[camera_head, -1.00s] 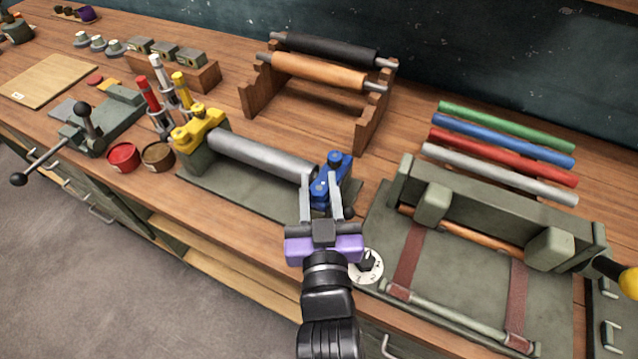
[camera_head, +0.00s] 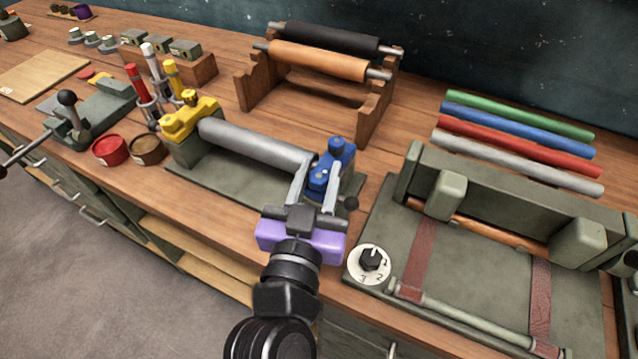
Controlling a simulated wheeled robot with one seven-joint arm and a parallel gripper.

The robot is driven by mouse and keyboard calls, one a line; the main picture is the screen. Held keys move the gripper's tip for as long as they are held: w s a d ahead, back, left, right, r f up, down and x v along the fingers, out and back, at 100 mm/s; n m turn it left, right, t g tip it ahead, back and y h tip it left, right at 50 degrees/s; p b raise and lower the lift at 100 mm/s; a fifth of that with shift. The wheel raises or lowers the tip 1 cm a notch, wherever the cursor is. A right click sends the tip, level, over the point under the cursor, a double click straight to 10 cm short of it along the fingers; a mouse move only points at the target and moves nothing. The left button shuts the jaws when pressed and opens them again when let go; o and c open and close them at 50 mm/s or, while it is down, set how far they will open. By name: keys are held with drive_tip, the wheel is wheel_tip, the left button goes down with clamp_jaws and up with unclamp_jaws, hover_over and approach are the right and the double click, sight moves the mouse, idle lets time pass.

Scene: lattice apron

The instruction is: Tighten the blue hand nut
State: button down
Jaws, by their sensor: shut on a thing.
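The blue hand nut (camera_head: 318,182) is at the front of the blue end clamp at the right end of a grey roller (camera_head: 258,143). My gripper (camera_head: 319,172) reaches in from the front, its two pale fingers on either side of the blue part. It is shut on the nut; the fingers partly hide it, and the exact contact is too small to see. The roller's left end sits in a yellow clamp (camera_head: 190,118).
A white numbered dial (camera_head: 369,264) and a green press bed (camera_head: 470,275) are to the right. A wooden roller rack (camera_head: 375,115) stands behind. Ink tins (camera_head: 112,150) are at left.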

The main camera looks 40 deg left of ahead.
drive_tip(key=m+t+h+b, duration=0.1)
drive_tip(key=m+h+b, duration=0.1)
drive_tip(key=h+b, duration=0.1)
drive_tip(key=shift+a+f+h, duration=0.15)
drive_tip(key=shift+h, duration=0.15)
drive_tip(key=m+t+h+b, duration=0.1)
drive_tip(key=m+h+b, duration=0.1)
drive_tip(key=m+h, duration=0.1)
drive_tip(key=shift+h, duration=0.5)
drive_tip(key=m+h+b, duration=0.2)
drive_tip(key=h, duration=0.1)
drive_tip(key=m+g+h+b, duration=0.1)
drive_tip(key=m+h+b, duration=0.2)
drive_tip(key=h, duration=0.1)
drive_tip(key=shift+h, duration=0.3)
drive_tip(key=shift+m+g+h+b, duration=0.8)
drive_tip(key=shift+m+g+h, duration=0.2)
drive_tip(key=shift+h, duration=0.7)
drive_tip(key=c, duration=1)
unclamp_jaws()
drive_tip(key=shift+c, duration=0.2)
drive_tip(key=v, duration=0.7)
drive_tip(key=shift+s+b, duration=0.3)
